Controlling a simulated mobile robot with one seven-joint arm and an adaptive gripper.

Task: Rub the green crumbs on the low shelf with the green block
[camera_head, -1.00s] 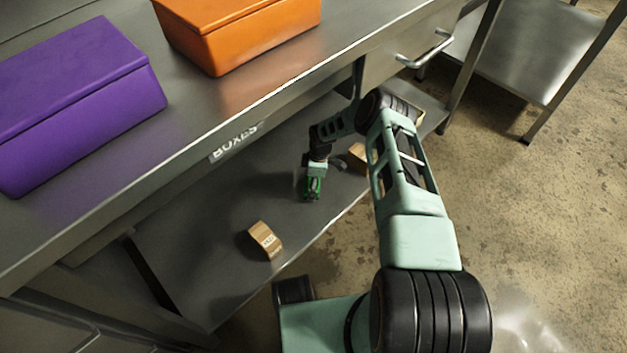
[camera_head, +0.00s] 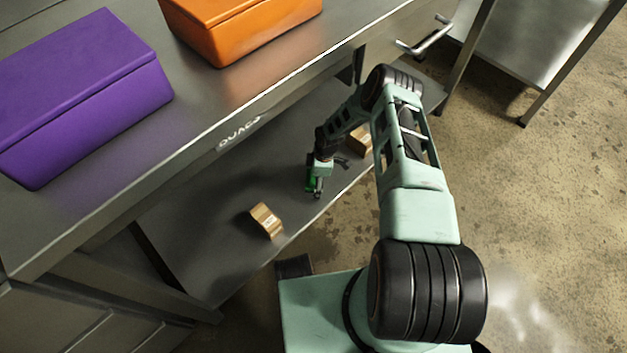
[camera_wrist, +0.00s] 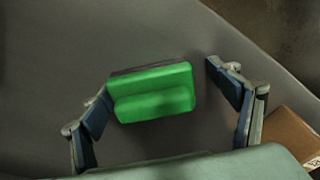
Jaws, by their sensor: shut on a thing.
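The green block (camera_wrist: 152,92) is between the fingers of my gripper (camera_wrist: 158,78) in the wrist view.
One small cardboard box (camera_head: 266,220) stands left of my gripper on the low shelf; another (camera_head: 359,142) is close on its right. The worktop (camera_head: 190,80) overhangs the shelf and bears a purple box (camera_head: 85,95) and an orange box (camera_head: 245,30). A drawer handle (camera_head: 428,40) juts out.

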